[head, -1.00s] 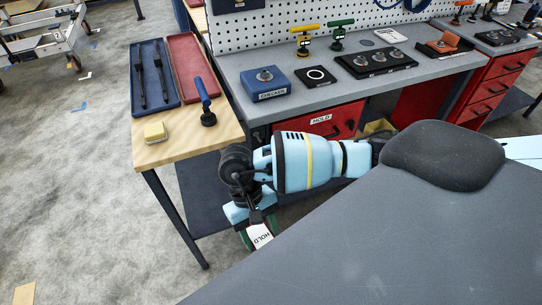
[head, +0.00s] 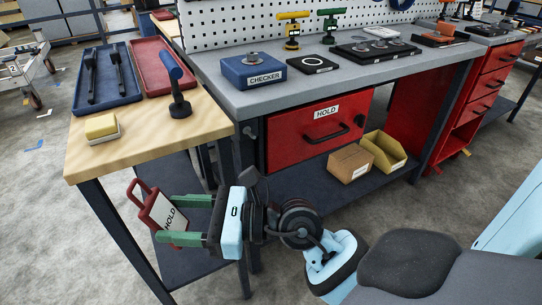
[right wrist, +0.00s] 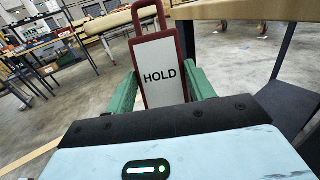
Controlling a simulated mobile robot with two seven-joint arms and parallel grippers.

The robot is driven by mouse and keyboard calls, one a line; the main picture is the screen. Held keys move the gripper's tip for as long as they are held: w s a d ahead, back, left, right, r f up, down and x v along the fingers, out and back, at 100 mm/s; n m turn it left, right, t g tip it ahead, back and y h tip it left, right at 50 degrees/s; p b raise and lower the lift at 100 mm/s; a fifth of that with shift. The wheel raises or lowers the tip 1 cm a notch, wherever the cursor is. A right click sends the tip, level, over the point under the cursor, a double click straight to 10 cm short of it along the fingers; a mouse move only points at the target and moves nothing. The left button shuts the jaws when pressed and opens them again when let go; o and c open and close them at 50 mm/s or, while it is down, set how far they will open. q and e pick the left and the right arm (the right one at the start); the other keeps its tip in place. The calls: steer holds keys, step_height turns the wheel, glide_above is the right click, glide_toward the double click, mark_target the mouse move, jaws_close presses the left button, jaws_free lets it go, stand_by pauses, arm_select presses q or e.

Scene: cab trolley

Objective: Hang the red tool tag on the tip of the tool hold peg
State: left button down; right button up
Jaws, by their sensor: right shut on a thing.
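The red tool tag (head: 168,213) has a red frame, a loop handle at its top and a white face reading HOLD. My right gripper (head: 163,219) is shut on it, with its green fingers on either side of the tag. The tag is held in the air in front of the wooden side table's legs, loop upward and slightly tilted. In the right wrist view the tag (right wrist: 161,72) stands between the fingers, its loop free. A small dark peg-like knob (head: 250,132) shows on the bench front, left of the red HOLD drawer; I cannot tell for sure that it is the hold peg. My left gripper is out of view.
The wooden side table (head: 150,142) carries blue and red trays, a yellow block and a blue-handled tool. The grey bench (head: 235,98) has a red drawer (head: 290,140) and a lower shelf with boxes (head: 350,163). Open floor lies in front.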

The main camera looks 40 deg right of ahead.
steer(key=d+f+m+t+h+b, duration=0.3)
steer(key=d+m+t+h+b, duration=0.1)
steer(key=d, duration=0.7)
steer(key=d+f+m+t+h+b, duration=0.4)
steer(key=d+h, duration=0.4)
steer(key=d, duration=0.2)
steer(key=shift+s+d+m+t+h, duration=0.3)
steer(key=shift+d+m+t, duration=0.15)
steer(key=shift+t, duration=0.55)
steer(key=shift+w, duration=0.15)
steer(key=w+d+f+b, duration=0.1)
steer(key=w+d, duration=0.1)
steer(key=w, duration=0.7)
steer(key=shift+w+f, duration=0.2)
steer(key=shift+f, duration=0.2)
steer(key=shift+d, duration=0.1)
